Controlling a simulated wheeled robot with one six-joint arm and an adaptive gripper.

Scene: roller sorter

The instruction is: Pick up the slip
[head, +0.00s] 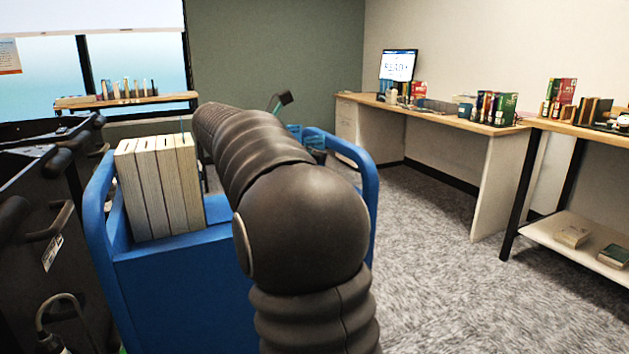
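I cannot make out a slip in this view. My dark ribbed arm fills the middle of the picture and reaches away over a blue cart (180,295). My gripper is hidden behind the arm, so its fingers do not show. Several thick cream books (160,187) stand upright in a row on the cart, left of my arm. A small dark green-edged object (284,98) sticks up just beyond the arm; I cannot tell what it is.
Dark bins (35,215) crowd the left edge. A long desk (440,112) with a monitor (398,65) and books runs along the right wall. A shelf table (580,128) stands at far right. Carpet right of the cart is clear.

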